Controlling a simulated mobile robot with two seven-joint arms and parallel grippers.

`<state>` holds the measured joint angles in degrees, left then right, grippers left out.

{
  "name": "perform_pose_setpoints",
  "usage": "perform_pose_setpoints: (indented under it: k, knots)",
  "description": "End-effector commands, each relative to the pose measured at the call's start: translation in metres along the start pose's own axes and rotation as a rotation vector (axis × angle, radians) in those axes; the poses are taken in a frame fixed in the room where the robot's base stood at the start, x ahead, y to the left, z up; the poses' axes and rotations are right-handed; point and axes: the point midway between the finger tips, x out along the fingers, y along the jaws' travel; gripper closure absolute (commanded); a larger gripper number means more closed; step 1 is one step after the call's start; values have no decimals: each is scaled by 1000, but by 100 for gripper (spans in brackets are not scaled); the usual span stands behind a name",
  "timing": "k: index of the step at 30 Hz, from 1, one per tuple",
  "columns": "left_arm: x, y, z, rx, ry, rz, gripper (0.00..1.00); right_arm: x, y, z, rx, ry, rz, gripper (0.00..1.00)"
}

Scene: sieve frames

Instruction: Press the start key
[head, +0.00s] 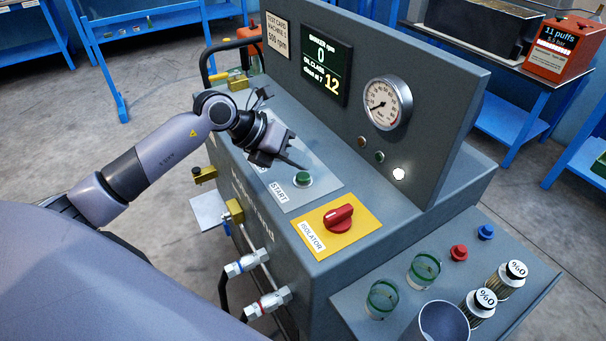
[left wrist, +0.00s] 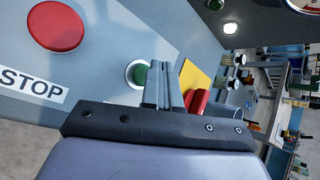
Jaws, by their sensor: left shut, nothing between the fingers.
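The green start key (head: 303,179) sits on a light plate marked START on top of the grey machine. My left gripper (head: 303,167) is shut and empty, with its fingertips just above and beside the start key in the head view. In the left wrist view the green key (left wrist: 138,74) shows right beside the shut fingers (left wrist: 160,75). I cannot tell whether they touch it. A large red stop button (left wrist: 56,27) with a STOP label is at the upper left there; in the head view my gripper hides it. My right gripper is not in view.
A red isolator knob (head: 339,217) on a yellow plate is right of the key. The upright panel (head: 440,95) behind bears a display (head: 321,65) reading 0 and 12, a gauge (head: 388,103) and a lit white lamp (head: 399,174). Glass jars (head: 424,268) stand on a side shelf.

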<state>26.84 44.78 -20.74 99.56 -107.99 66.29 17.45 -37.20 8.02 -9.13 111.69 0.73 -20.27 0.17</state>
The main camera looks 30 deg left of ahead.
Motion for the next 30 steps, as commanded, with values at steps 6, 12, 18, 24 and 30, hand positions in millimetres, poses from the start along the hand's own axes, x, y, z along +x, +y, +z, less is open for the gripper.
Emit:
perform_pose_setpoints:
  k: [6, 12, 18, 24, 30]
  knots:
    - [0, 0, 0, 0, 0, 0, 100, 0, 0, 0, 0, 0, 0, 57]
    - [0, 0, 0, 0, 0, 0, 100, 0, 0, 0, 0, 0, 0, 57]
    - [0, 0, 0, 0, 0, 0, 100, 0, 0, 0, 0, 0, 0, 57]
    - [3, 2, -2, 0, 1, 0, 100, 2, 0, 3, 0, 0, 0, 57]
    - [6, 5, -5, 0, 0, 0, 100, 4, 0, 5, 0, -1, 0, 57]
